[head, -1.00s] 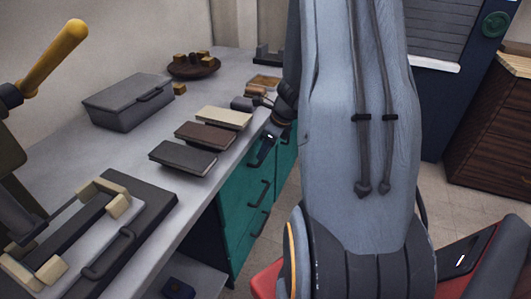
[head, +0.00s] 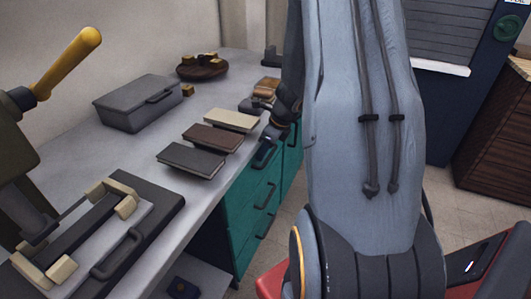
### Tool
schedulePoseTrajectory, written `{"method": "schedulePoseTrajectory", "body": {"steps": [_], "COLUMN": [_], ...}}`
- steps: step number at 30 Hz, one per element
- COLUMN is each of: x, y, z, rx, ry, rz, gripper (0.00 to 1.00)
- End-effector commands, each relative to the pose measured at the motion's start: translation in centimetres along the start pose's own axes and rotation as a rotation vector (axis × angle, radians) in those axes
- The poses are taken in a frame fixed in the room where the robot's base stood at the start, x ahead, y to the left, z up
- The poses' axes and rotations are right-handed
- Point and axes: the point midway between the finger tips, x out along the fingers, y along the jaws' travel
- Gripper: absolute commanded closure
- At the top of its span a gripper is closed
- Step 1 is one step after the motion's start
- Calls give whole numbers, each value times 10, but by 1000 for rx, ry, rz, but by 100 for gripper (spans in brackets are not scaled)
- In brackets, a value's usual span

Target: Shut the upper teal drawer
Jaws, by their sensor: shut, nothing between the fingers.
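The teal drawer unit (head: 240,222) stands under the grey workbench, left of my arm. Its fronts have black bar handles, and the upper teal drawer front (head: 254,176) is just below the bench edge. It looks nearly flush, but any small gap is too narrow to judge. My gripper (head: 264,152) is shut and empty, pointing down beside the top of this front. Whether it touches the drawer cannot be told. My forearm hides the right part of the unit.
The bench (head: 80,148) holds a grey lidded box (head: 138,103), several flat books (head: 192,160) and a round dark tray (head: 202,72). A press with a yellow handle (head: 68,62) stands at left. A wooden cabinet (head: 500,150) is at far right.

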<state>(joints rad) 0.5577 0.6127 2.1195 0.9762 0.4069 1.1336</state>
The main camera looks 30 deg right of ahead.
Motion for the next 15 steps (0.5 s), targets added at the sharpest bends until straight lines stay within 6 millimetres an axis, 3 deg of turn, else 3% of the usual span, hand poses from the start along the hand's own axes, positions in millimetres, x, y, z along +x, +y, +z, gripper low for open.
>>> {"method": "schedulePoseTrajectory", "body": {"steps": [1,5,12,15], "x": [-2,-4,-15,-42], "y": [-3,-3,-6,-6], "z": [10,6,-27,-24], "rx": [-6,-8,-4,-7], "ry": [-13,-13,-6,-7], "rz": [-5,-3,-1,-4], "gripper": [100,100,100,100]}}
